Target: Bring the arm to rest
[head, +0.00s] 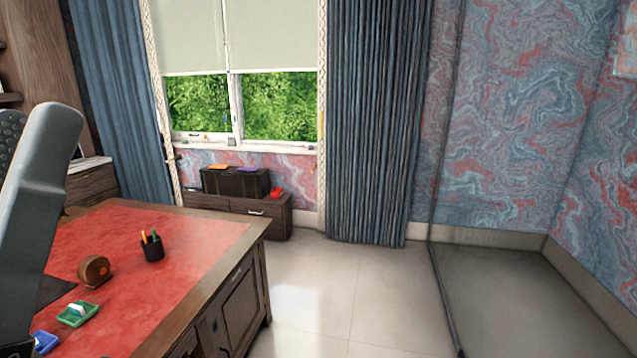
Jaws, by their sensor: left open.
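My left gripper (35,118) is at the left edge of the head view, close to the camera and pointing up. One grey finger shows large, and a dark dotted finger part shows beside it, cut off by the picture edge. The fingers are apart, and I see nothing held between them. The gripper appears in front of the left part of the red leather desk (190,240). The rest of the left arm is out of the picture. My right gripper is not in view.
On the desk are a black pen cup (152,248), a round brown wooden object (95,270), a green tray (78,314) and a blue item (45,341). A low cabinet (270,212) with a dark chest (235,182) stands under the window. The floor (345,290) right of the desk is clear.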

